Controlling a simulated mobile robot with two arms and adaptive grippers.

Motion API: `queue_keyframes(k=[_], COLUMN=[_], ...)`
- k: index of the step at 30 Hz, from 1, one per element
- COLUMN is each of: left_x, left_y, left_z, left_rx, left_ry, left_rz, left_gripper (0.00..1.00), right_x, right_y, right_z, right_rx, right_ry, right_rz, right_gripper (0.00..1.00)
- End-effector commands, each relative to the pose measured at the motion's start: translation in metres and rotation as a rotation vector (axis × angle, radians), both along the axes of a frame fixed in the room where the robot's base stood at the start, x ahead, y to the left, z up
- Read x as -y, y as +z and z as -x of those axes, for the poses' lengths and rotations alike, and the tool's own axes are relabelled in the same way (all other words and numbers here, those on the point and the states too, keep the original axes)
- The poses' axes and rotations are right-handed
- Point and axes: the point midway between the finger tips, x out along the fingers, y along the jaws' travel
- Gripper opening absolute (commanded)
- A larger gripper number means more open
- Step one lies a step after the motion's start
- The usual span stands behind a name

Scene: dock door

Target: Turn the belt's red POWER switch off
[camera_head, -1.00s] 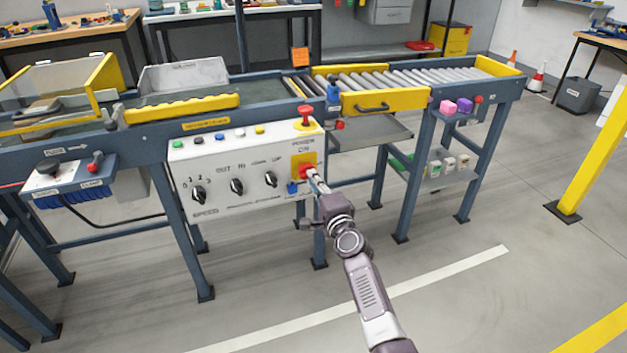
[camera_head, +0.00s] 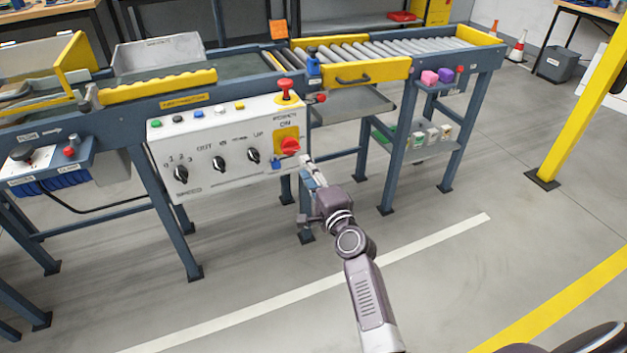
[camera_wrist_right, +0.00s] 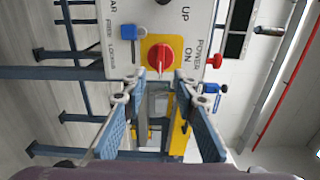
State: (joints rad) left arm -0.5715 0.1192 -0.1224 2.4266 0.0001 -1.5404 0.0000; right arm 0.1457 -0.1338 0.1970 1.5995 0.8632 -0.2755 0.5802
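The red POWER switch (camera_head: 289,146) is a rotary knob on a yellow plate at the right end of the white control panel (camera_head: 215,190), below the word ON. Its ridge looks crosswise on the panel. In the right wrist view the switch (camera_wrist_right: 159,60) is fully uncovered, just beyond the fingertips. My right gripper (camera_head: 307,168) is in front of the panel, a little below and right of the switch. In the wrist view its two blue-padded fingers (camera_wrist_right: 160,84) are spread with nothing between them. My left gripper is not in view.
A red mushroom button (camera_head: 286,88) stands on top of the panel above the switch. A small blue part (camera_head: 278,165) sits just below the switch plate. Black knobs (camera_head: 219,164) are to the left. Blue conveyor legs (camera_head: 392,170) and open floor lie right of the panel.

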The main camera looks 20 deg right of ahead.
Motion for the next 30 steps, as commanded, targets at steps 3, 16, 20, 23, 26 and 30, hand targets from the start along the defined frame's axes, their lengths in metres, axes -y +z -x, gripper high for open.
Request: queue_keyframes(k=[3, 16, 20, 23, 26, 30], left_x=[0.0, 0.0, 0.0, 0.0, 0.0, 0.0], left_y=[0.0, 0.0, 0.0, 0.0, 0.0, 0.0], left_z=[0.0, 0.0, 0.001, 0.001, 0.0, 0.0], left_rx=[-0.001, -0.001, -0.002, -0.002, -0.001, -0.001], left_ry=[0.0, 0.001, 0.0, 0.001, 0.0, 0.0], left_rz=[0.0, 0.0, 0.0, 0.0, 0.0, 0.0], left_gripper=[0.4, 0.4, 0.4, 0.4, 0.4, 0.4], right_x=[0.0, 0.001, 0.001, 0.001, 0.001, -0.016], right_y=[-0.001, 0.0, 0.0, 0.0, -0.001, -0.013], right_z=[0.022, 0.045, 0.045, 0.045, 0.046, 0.06], right_rx=[-0.002, 0.0, 0.0, 0.0, -0.002, -0.051], right_ry=[0.0, 0.0, 0.0, 0.0, 0.003, 0.073], right_rz=[0.0, -0.001, -0.001, -0.001, 0.004, 0.121], right_gripper=[0.27, 0.27, 0.27, 0.27, 0.27, 0.27])
